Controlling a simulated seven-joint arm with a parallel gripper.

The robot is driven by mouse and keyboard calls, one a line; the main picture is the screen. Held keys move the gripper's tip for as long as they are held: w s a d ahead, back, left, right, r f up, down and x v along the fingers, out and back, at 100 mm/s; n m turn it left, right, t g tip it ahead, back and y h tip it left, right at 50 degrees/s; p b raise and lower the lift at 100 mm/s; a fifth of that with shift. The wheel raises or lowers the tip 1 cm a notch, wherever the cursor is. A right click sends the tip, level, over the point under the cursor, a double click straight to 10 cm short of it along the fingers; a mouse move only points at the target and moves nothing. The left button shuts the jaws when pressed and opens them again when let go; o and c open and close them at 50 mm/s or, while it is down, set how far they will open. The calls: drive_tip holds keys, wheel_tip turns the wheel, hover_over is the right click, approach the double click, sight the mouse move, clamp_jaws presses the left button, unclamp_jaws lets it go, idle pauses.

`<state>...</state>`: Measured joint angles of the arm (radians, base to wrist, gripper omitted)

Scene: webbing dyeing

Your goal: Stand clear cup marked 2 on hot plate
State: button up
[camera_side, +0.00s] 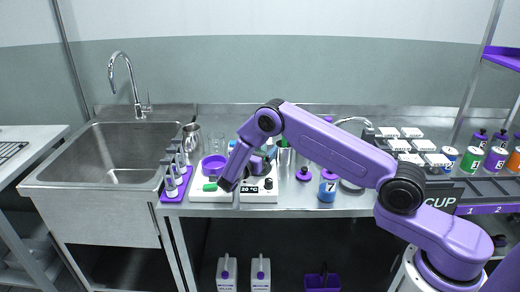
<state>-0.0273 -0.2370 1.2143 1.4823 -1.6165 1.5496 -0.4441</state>
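The hot plate (258,197) is a white box on the steel bench with a dark knob and a display reading 20 °C. My purple arm hides part of its top. My gripper (226,184) points down beside the hot plate's left edge, over the white device next to it. Its fingers are too dark and small to tell open from shut, or whether they hold anything. Clear cups (218,144) stand at the back of the bench, left of my arm. I cannot read a 2 on any of them.
A white device (205,196) with a purple dish (213,166) stands left of the hot plate. A jar marked 7 (327,191) stands right. White-topped blocks (412,145) fill the right.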

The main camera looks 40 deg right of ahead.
drive_tip(key=shift+r, duration=0.15)
drive_tip(key=v, duration=1.2)
drive_tip(key=shift+s+r, duration=0.15)
drive_tip(key=shift+r, duration=0.2)
drive_tip(key=s+r+m+g+y, duration=0.1)
drive_tip(key=s+r+m+y, duration=0.2)
drive_tip(key=s, duration=1)
drive_tip(key=s+a+r+m+g+y, duration=0.1)
drive_tip(key=s+r+m+g+y, duration=0.1)
drive_tip(key=s+y, duration=0.6)
drive_tip(key=s+r+m+g+y, duration=0.2)
drive_tip(key=s+r+m+y, duration=0.2)
drive_tip(key=s, duration=1.5)
drive_tip(key=y, duration=0.2)
drive_tip(key=shift+r+y, duration=0.3)
drive_tip(key=shift+r, duration=0.05)
drive_tip(key=shift+w+a, duration=0.1)
drive_tip(key=shift+a, duration=0.05)
